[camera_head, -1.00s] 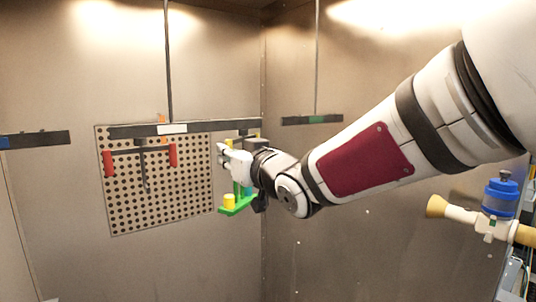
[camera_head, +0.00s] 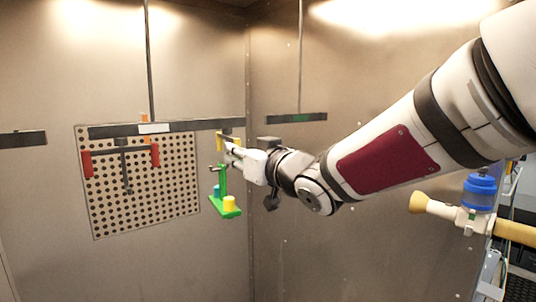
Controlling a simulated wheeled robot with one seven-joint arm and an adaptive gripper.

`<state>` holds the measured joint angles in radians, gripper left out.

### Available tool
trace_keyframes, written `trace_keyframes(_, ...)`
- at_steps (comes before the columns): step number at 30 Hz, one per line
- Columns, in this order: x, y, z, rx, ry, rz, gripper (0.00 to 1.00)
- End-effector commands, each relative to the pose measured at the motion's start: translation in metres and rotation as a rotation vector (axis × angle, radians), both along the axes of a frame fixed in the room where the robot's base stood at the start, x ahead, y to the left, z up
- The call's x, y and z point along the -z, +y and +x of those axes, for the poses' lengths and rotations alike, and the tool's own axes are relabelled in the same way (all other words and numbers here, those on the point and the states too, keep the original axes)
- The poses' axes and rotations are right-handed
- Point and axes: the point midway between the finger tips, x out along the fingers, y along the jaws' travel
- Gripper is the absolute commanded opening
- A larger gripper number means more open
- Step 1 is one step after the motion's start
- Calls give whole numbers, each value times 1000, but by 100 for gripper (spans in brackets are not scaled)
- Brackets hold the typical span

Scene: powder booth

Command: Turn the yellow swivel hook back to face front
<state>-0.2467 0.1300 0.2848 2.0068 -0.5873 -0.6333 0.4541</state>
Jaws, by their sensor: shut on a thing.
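The yellow swivel hook (camera_head: 221,140) shows as a small yellow piece under the right end of the dark rail, partly hidden by my gripper. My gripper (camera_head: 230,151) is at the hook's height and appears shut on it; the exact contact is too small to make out. A green hanging piece (camera_head: 222,178) is just below the fingers.
A dark rail (camera_head: 185,127) runs above a perforated panel (camera_head: 160,195) on the back wall. A dark T-shaped hanger (camera_head: 124,165) with red ends hangs before the panel. A blue-topped spray device (camera_head: 479,190) stands at right. Space below the green piece is open.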

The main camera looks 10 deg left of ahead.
Motion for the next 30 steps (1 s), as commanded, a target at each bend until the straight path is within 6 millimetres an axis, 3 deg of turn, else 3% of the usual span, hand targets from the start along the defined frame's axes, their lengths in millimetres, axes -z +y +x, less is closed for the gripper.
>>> trace_keyframes(13,0,-14,19,2,1,0,8)
trace_keyframes(30,1,-19,51,1,2,1,23)
